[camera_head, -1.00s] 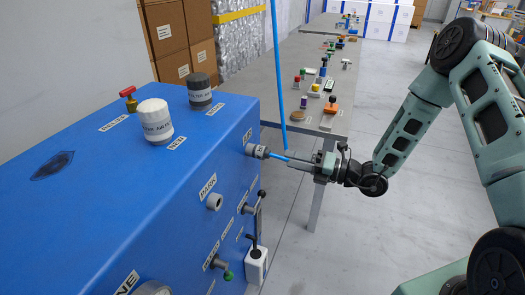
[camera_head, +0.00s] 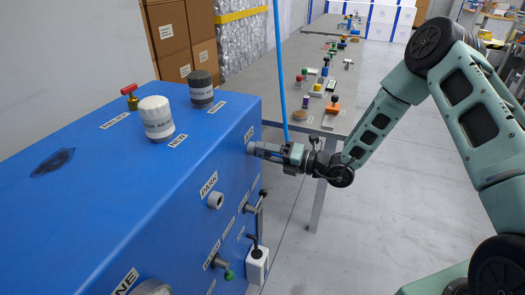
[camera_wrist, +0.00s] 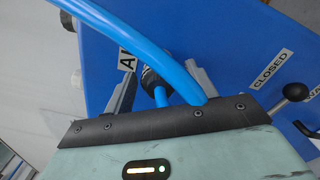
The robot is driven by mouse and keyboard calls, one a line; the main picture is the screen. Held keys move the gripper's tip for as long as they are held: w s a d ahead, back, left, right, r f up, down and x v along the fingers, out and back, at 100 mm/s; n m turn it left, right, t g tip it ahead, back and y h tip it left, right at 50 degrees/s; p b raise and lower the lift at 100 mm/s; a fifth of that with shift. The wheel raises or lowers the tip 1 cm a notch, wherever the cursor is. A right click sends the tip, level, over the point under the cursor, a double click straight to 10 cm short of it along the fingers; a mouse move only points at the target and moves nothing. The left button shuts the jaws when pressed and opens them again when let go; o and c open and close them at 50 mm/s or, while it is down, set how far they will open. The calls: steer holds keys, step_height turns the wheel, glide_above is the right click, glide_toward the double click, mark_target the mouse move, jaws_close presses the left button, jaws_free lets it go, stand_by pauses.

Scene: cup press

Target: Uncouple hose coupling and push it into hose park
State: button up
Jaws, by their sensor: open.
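My gripper (camera_head: 264,151) is at the right side face of the blue machine, open, with its fingers either side of the hose coupling. The coupling (camera_wrist: 150,80) shows in the wrist view as a dark ribbed collar between the two grey fingers, on the machine face; whether they touch it I cannot tell. In the head view my fingers mostly hide it. A blue hose (camera_head: 280,70) comes down from above to my gripper, and crosses in front of the fingers in the wrist view (camera_wrist: 140,45). The hose park (camera_head: 215,200), a grey round socket under a PARK label, is empty, lower and nearer.
The blue machine (camera_head: 90,180) fills the left, with white and dark capped cylinders and a red valve on top. A grey bench (camera_head: 262,85) with small parts stands behind.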

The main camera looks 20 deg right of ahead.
steer(key=c, duration=1.1)
steer(key=n+b, duration=0.1)
steer(key=n, duration=0.2)
steer(key=shift+n, duration=1.5)
steer(key=shift+f+n+b, duration=0.1)
steer(key=shift+n+b, duration=0.5)
steer(key=shift+n, duration=0.6)
steer(key=shift+n+b, duration=0.75)
steer(key=shift+n, duration=0.95)
